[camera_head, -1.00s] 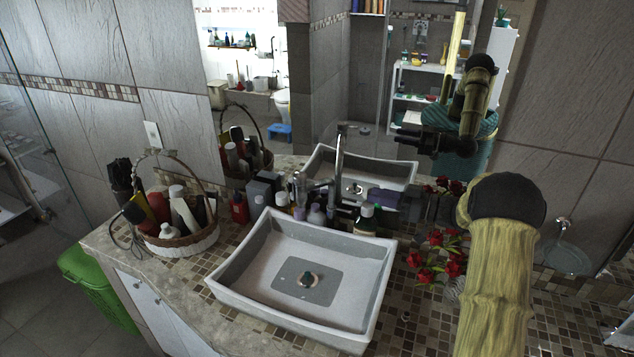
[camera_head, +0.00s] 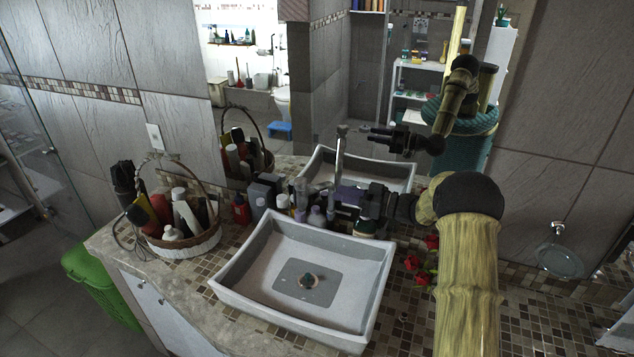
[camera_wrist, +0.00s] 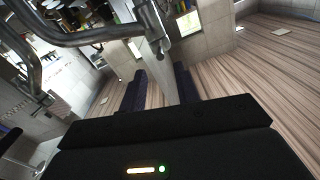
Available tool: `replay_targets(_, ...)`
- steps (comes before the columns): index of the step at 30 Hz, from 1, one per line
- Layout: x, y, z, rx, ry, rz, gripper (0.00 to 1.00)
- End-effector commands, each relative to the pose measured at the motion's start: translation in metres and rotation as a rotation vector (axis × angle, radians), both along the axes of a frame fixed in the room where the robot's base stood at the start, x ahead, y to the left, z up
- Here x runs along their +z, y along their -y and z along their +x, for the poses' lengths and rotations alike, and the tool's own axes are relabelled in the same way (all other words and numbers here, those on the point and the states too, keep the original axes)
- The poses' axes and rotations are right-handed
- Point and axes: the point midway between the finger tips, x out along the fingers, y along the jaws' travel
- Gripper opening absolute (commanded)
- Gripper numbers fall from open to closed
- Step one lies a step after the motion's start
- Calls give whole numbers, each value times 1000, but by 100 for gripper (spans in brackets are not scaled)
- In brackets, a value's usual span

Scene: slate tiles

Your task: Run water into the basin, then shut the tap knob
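The white rectangular basin (camera_head: 262,285) sits on the tiled counter with a drain plug (camera_head: 308,281) in its floor; no water shows in it or falling. The chrome tap (camera_head: 340,160) stands upright behind the basin. My gripper (camera_head: 352,203) is low beside the tap, to its right, above the basin's back edge. In the wrist view, the two dark fingers (camera_wrist: 160,90) are apart, and a curved metal tap pipe (camera_wrist: 85,35) and a metal end piece (camera_wrist: 160,45) lie beyond them. I cannot tell which part is the knob, or whether a finger touches the tap.
Bottles (camera_head: 316,216) crowd behind the basin, near my gripper. A wicker basket (camera_head: 195,245) stands at the left and red roses (camera_head: 425,262) at the right beneath my arm. A large mirror (camera_head: 330,70) backs the counter. A green bin (camera_head: 100,290) is on the floor.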

Motion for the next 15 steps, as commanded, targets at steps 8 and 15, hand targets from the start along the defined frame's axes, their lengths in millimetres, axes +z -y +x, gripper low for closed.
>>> replay_targets(8,3,-47,18,4,0,1,32)
replay_targets(15,1,-73,30,1,0,0,32)
